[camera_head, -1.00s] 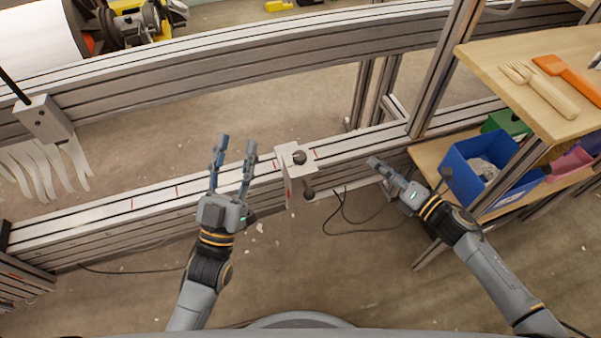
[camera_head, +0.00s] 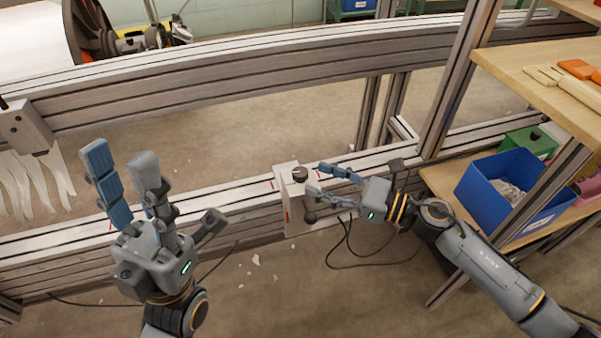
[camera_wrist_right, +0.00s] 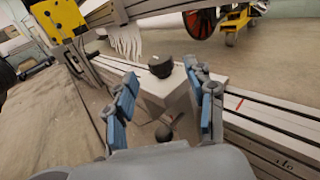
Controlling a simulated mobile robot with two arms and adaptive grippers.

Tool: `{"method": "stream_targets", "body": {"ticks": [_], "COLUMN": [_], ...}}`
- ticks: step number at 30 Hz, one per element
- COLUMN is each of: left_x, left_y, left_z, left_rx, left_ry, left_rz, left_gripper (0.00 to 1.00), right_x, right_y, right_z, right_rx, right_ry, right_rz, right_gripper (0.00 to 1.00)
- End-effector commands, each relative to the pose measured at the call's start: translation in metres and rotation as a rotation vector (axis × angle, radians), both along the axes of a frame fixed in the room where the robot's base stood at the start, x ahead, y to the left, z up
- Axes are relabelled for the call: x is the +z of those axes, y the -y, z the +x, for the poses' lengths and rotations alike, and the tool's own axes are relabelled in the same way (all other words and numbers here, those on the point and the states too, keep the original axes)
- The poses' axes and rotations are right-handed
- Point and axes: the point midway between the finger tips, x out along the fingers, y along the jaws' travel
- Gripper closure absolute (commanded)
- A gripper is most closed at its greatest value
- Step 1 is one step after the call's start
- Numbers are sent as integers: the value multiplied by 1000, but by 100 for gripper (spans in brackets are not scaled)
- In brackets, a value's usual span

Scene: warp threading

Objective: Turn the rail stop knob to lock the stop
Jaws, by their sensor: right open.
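The rail stop (camera_head: 287,205) is a pale block on the lower rail. A round black knob (camera_head: 300,174) sits on its top, and a dark knob (camera_head: 309,216) sticks out from its front, lower down. My right gripper (camera_head: 318,180) is open, with its fingertips close to the stop's right side. In the right wrist view the stop (camera_wrist_right: 178,98) and top knob (camera_wrist_right: 160,66) appear between the open fingers, with the front knob (camera_wrist_right: 164,133) below. I cannot tell whether any finger touches. My left gripper (camera_head: 119,158) is open and empty, left of the stop.
The lower rail (camera_head: 236,195) runs across the view with red marks on it. An upper beam (camera_head: 200,90) lies behind it. A shelf with a blue bin (camera_head: 500,185) stands at the right. A black cable (camera_head: 365,262) lies on the floor below the stop.

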Motion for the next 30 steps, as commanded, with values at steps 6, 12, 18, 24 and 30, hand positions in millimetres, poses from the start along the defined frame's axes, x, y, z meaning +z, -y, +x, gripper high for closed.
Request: {"method": "stream_targets", "body": {"ticks": [6, 12, 18, 24, 30], "left_x": [0, -1, 1, 3, 3], "left_y": [0, 1, 1, 1, 1], "left_z": [1, 2, 2, 2, 2], "left_rx": [0, 0, 0, 0, 0], "left_ry": [5, 2, 8, 16, 19], "left_rz": [2, 4, 4, 3, 2], "left_gripper": [60, 60, 60, 60, 60], "right_x": [0, 0, 0, 0, 0], "right_y": [-34, -48, -49, -49, -49], "right_z": [17, 23, 24, 24, 24], "right_rx": [1, 0, -1, -1, -1], "right_ry": [1, 0, -2, -2, -2], "right_rz": [2, 1, 1, 1, 1], "right_gripper": [45, 45, 45, 65, 100]}}
